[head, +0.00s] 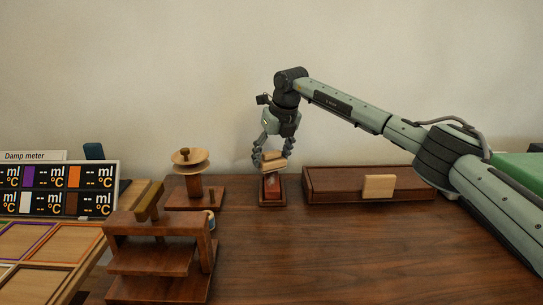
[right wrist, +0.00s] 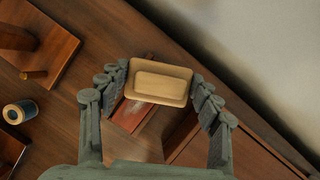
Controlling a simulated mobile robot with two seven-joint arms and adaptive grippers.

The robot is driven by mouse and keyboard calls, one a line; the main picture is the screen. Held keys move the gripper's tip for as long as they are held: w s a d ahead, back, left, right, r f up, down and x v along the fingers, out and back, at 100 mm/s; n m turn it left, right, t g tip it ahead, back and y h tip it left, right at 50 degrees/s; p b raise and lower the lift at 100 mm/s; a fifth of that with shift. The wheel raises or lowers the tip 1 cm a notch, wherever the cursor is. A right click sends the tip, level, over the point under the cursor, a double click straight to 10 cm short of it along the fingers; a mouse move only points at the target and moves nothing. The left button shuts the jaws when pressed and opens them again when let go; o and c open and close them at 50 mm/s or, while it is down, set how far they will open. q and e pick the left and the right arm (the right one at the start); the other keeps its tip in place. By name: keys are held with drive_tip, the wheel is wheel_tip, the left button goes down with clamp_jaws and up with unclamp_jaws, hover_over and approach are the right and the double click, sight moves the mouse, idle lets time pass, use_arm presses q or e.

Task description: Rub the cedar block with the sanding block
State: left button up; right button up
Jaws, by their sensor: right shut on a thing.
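My right gripper (head: 271,164) is shut on the sanding block (head: 274,156), a pale wooden block with a raised top. In the right wrist view the sanding block (right wrist: 160,82) sits between the two fingers of my right gripper (right wrist: 160,86). The reddish cedar block (head: 271,187) stands in a dark wooden holder directly below it. In the right wrist view the cedar block (right wrist: 133,116) is partly hidden by the sanding block and has a pale, hazy patch. I cannot tell whether the two blocks touch. My left gripper is not in view.
A long dark box (head: 335,182) with a pale block (head: 379,187) at its front stands right of the holder. A round-topped wooden stand (head: 193,187) is to the left. A wooden press (head: 160,240) and the damp meter (head: 60,188) are front left. The front right table is clear.

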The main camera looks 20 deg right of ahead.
sight(270, 185)
drive_tip(key=shift+f+b, duration=0.35)
drive_tip(key=shift+f, duration=0.55)
drive_tip(key=shift+s+a+b, duration=0.25)
drive_tip(key=shift+s+a, duration=0.05)
drive_tip(key=shift+s, duration=0.6)
drive_tip(key=shift+s+a+b, duration=0.25)
drive_tip(key=shift+s, duration=0.65)
drive_tip(key=shift+s+a+f+b, duration=0.1)
drive_tip(key=shift+s+b, duration=0.1)
drive_tip(key=shift+s, duration=0.2)
drive_tip(key=shift+s+a+b, duration=0.1)
drive_tip(key=shift+s+b, duration=0.05)
drive_tip(key=shift+s, duration=0.25)
drive_tip(key=shift+s+a+b, duration=0.15)
drive_tip(key=shift+s+b, duration=0.05)
drive_tip(key=shift+s, duration=0.3)
drive_tip(key=shift+s+a+b, duration=0.15)
drive_tip(key=shift+s, duration=0.35)
